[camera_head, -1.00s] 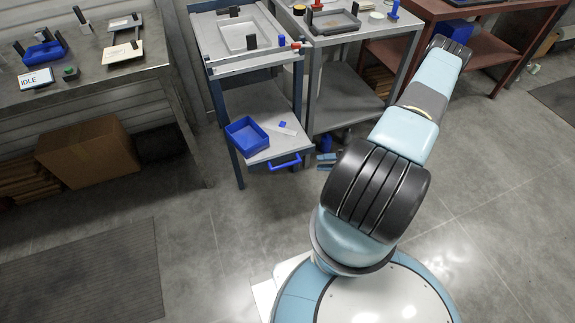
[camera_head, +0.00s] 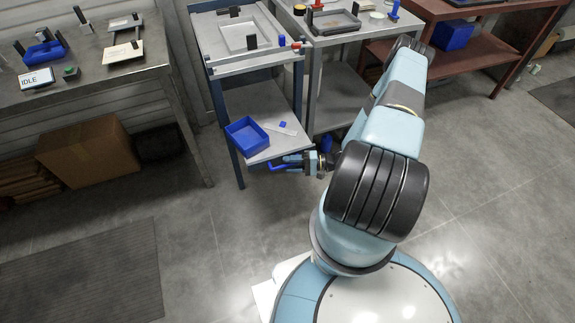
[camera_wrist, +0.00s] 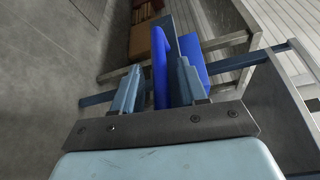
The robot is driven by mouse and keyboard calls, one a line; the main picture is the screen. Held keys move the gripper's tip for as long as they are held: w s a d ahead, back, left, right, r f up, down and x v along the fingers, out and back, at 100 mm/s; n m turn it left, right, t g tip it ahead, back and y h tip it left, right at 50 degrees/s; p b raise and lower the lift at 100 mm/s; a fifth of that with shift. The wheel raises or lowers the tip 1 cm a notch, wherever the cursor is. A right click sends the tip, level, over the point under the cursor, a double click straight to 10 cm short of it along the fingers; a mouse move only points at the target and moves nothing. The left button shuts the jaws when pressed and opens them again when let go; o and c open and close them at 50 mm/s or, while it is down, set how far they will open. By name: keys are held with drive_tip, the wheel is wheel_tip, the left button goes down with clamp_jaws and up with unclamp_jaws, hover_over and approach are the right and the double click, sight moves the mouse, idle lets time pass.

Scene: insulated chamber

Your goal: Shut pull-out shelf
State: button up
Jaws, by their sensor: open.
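The grey pull-out shelf (camera_head: 257,101) sticks out from under the top of a blue-legged stand. Its blue handle (camera_head: 276,167) is on the front edge. My gripper (camera_head: 290,162) is at the right part of the handle, which it partly hides. In the wrist view my gripper (camera_wrist: 157,88) has its two light-blue fingers apart, with a blue bar (camera_wrist: 160,65), seemingly the handle, between them. I cannot tell whether either finger touches it.
A blue tray (camera_head: 232,125) and a small blue block (camera_head: 283,124) rest on the shelf. A grey table (camera_head: 340,40) stands close on the right. A workbench (camera_head: 100,85) and cardboard box (camera_head: 90,150) are at the left. The floor before the shelf is clear.

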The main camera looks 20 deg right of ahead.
drive_tip(key=shift+w+a, duration=0.1)
drive_tip(key=shift+a, duration=0.15)
drive_tip(key=shift+c, duration=0.3)
clamp_jaws()
